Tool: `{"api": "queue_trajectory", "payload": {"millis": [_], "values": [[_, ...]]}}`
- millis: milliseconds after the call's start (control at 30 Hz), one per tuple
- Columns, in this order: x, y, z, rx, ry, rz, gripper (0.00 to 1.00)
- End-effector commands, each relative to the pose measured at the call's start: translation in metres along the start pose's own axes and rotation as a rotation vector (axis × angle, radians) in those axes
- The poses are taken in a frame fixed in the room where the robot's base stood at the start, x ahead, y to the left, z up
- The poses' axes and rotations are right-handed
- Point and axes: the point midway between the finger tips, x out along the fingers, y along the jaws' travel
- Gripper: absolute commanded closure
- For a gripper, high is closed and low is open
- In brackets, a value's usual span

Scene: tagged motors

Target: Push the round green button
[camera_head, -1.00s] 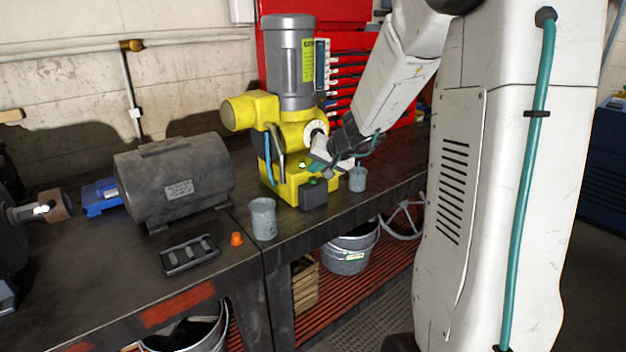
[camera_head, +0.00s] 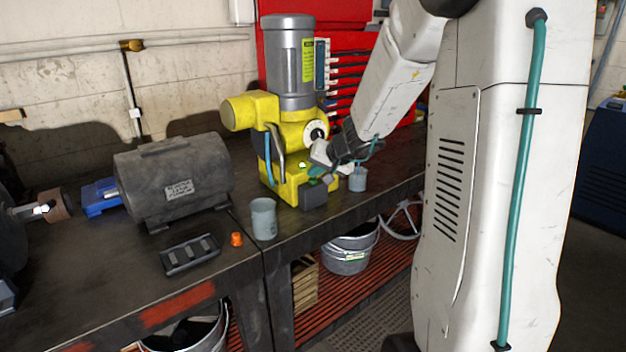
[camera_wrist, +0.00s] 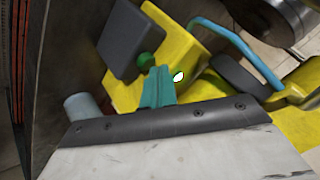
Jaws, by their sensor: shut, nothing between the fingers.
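The round green button (camera_wrist: 146,60) sits on the yellow base of the machine (camera_head: 290,150), beside a dark grey box. In the wrist view, the teal fingertips of my gripper (camera_wrist: 158,88) are together and appear right next to the button, partly overlapping its edge. I cannot tell whether they touch it. In the head view, my gripper (camera_head: 318,172) is low at the front of the yellow machine, just above the dark box (camera_head: 313,194), and the button is hardly distinguishable there. A small white glowing spot (camera_wrist: 179,76) shows beside the fingers.
A grey cup (camera_head: 358,180) stands just right of the machine. A grey motor (camera_head: 174,180) stands at left. A blue tube and handle rise beside the machine's base.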

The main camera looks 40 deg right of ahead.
Motion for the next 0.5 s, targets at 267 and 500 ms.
{"api": "queue_trajectory", "payload": {"millis": [267, 500], "values": [[0.0027, 0.002, 0.0022, 0.0, -0.001, 0.0, 1.0], [0.0054, 0.0036, 0.0049, 0.0, -0.004, 0.001, 1.0]]}}
